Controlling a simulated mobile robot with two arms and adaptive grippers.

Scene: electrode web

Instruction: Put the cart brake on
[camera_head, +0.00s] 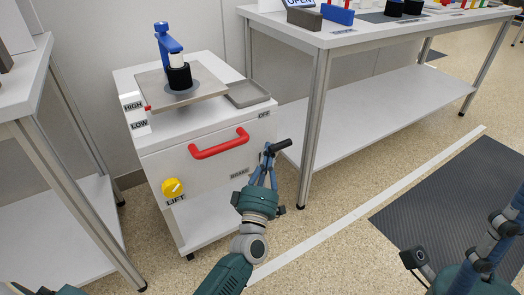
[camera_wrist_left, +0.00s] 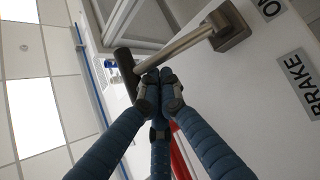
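The cart (camera_head: 205,178) is a white cabinet with a red handle and a label reading BRAKE (camera_head: 239,172) on its front. The brake lever (camera_head: 281,146) sticks out at the cart's right front corner; in the left wrist view it has a metal bar (camera_wrist_left: 180,47) and a black grip (camera_wrist_left: 127,72). My left gripper (camera_head: 268,152) is at the lever. Its blue fingers are drawn together, tips (camera_wrist_left: 159,84) at the bar beside the black grip; whether they touch it is unclear. My right gripper (camera_head: 490,245) is partly in view at the right edge, tips cut off.
A long bench (camera_head: 400,35) stands right; another table (camera_head: 15,85) stands left. Floor in front is open.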

